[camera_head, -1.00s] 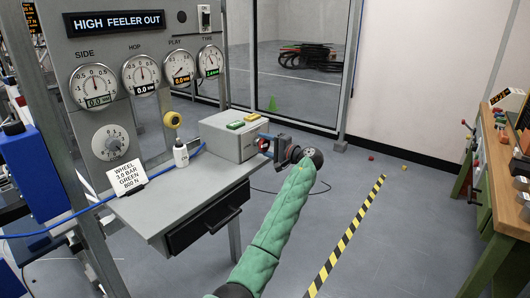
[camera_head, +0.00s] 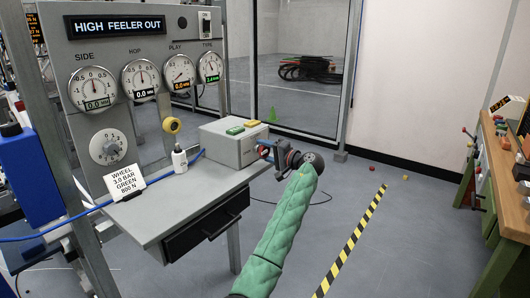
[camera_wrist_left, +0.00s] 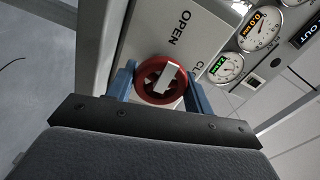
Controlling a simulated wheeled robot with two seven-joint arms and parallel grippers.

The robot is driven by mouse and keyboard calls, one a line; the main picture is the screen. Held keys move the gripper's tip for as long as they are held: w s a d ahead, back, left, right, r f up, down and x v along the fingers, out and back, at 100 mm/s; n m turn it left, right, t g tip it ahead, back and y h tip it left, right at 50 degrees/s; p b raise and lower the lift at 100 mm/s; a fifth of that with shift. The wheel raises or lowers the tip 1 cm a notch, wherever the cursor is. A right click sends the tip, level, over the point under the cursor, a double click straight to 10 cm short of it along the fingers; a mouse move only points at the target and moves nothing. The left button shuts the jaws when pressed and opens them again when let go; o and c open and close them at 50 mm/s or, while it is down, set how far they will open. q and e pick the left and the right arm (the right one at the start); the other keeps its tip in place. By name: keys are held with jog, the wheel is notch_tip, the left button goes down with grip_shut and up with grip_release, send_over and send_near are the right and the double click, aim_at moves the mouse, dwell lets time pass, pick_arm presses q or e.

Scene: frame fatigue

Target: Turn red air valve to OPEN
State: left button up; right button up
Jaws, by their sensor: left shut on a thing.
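The red air valve (camera_wrist_left: 161,81) is a round red wheel with a pale bar across it, on the right side of a grey box (camera_head: 223,149). In the left wrist view, OPEN is printed above the wheel and a partly hidden word starting with CL is to its right. The pale bar is tilted, its upper end to the right. My left gripper (camera_wrist_left: 160,88) is shut on the wheel, with one blue finger on each side. In the head view my left gripper (camera_head: 265,151) is at the box's right side and hides most of the valve.
The box stands on a grey shelf (camera_head: 150,222) with a white bottle (camera_head: 180,161) and a sign card (camera_head: 126,182). A gauge panel (camera_head: 110,60) rises behind.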

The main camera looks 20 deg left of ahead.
pick_arm(q)
jog(key=shift+f, duration=0.2)
jog(key=o, duration=1)
jog(key=shift+r, duration=0.1)
jog(key=shift+c, duration=0.2)
jog(key=v, duration=0.8)
